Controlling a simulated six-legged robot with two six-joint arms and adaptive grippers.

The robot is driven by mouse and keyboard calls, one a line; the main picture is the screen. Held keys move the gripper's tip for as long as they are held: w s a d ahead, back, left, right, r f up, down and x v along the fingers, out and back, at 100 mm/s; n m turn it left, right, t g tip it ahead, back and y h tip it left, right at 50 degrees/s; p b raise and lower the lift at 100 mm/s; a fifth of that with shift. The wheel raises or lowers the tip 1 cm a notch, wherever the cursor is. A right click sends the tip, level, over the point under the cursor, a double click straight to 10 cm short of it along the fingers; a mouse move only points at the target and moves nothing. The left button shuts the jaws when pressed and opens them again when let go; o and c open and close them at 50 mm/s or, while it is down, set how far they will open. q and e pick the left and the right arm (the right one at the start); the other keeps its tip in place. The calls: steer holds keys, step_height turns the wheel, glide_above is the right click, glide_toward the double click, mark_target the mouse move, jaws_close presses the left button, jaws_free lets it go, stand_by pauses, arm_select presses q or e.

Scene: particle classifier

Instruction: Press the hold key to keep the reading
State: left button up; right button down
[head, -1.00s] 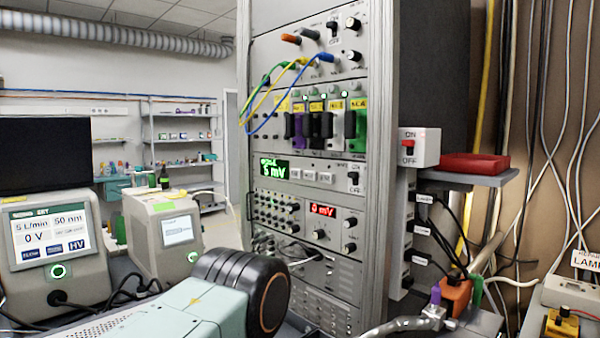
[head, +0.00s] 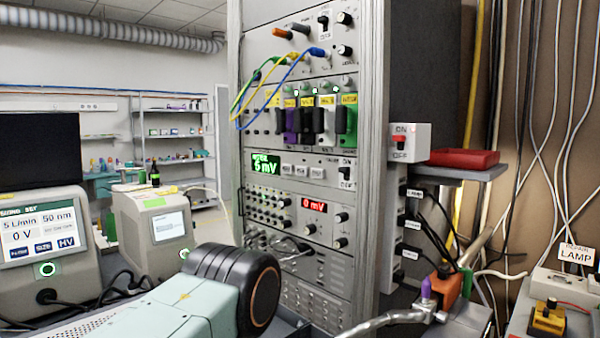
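The meter panel (head: 330,176) with a green display (head: 265,163) reading about 5 mV is in the middle of the tall grey rack. Three small pale keys (head: 302,170) sit in a row just right of the display. Their labels are too small to read, so I cannot tell which is the hold key. A toggle switch (head: 346,173) is at the panel's right end. Neither of my grippers is in view, and nothing touches the keys. My mint-and-black arm link shows at the bottom, below and left of the panel.
Blue, yellow and green cables (head: 276,88) loop at the rack's left, above the keys. A red display (head: 313,204) reading 0 mV is below. A white ON/OFF switch box (head: 409,142) and a red tray (head: 463,158) are right. Instruments (head: 154,225) stand left.

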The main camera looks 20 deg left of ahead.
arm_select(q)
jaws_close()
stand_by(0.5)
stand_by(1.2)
